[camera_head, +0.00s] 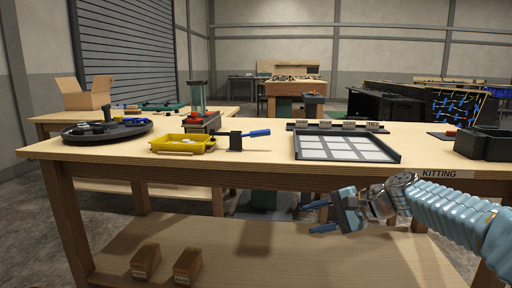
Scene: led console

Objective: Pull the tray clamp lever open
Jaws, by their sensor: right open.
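A clamp with a blue lever handle (258,133) stands on the tabletop. Its black upright body (236,141) is left of the handle, and the handle points right and slightly up. A dark-rimmed tray (396,156) with pale square cells lies to the right of the clamp. My right gripper (316,217) is open and empty, in front of the table's front edge and below the tabletop, to the lower right of the lever and apart from it. My left gripper is not in view.
A yellow bin (183,149) sits left of the clamp, with a round black turntable (107,131) farther left. A red and green device (198,116) stands behind. Black bins (483,146) stand at the right. Tabletop between lever and tray is clear. Two wooden blocks (187,262) lie on the lower shelf.

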